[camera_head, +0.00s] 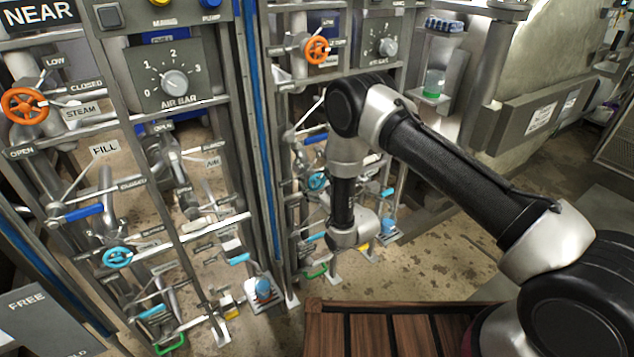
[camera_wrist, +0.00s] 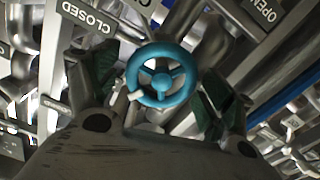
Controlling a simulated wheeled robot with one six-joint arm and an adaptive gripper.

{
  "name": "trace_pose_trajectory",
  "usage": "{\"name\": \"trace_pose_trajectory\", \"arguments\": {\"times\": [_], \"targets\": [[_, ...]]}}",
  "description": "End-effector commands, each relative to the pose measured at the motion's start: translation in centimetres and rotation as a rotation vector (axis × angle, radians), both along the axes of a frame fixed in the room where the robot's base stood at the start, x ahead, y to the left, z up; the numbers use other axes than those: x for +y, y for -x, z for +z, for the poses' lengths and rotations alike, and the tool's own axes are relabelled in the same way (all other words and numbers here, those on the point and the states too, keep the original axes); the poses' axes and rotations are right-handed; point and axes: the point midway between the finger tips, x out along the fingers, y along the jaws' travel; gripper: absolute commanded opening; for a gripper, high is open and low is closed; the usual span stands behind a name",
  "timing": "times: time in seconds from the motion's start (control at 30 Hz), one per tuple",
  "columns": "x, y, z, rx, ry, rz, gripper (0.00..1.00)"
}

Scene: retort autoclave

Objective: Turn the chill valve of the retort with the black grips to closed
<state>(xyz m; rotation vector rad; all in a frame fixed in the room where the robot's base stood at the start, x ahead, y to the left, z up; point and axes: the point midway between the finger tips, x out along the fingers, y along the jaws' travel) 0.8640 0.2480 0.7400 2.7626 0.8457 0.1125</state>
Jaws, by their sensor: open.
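A blue handwheel (camera_wrist: 161,74) with three spokes sits between the fingers of my gripper (camera_wrist: 157,88) in the wrist view. The gripper is open, with a dark green-padded finger on each side and a visible gap to the wheel. A small pale knob (camera_wrist: 135,94) is at the wheel's lower left. A CLOSED plate (camera_wrist: 87,16) is at upper left and an OPEN plate (camera_wrist: 265,12) at upper right. In the head view, a blue wheel (camera_head: 318,182) shows just left of my arm, probably the same one; my fingers are hidden there. No black grips can be made out.
The NEAR panel (camera_head: 42,14) at left has an orange STEAM wheel (camera_head: 24,105) and another blue wheel (camera_head: 117,257). A second orange wheel (camera_head: 316,49) is above my arm's end. Pipes and label plates crowd the wheel. A slatted wooden platform (camera_head: 313,330) is at the bottom.

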Motion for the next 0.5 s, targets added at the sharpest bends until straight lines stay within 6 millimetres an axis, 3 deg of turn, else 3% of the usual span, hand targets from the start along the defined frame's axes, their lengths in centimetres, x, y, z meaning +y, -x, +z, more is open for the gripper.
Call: {"name": "trace_pose_trajectory", "arguments": {"times": [0.1,0.33,0.5], "targets": [[-0.01,0.03,-0.01,0.000,0.000,0.000,0.80],[-0.02,0.04,-0.02,0.001,0.001,0.000,0.38],[-0.02,0.04,-0.02,0.002,-0.001,0.000,0.36]]}}
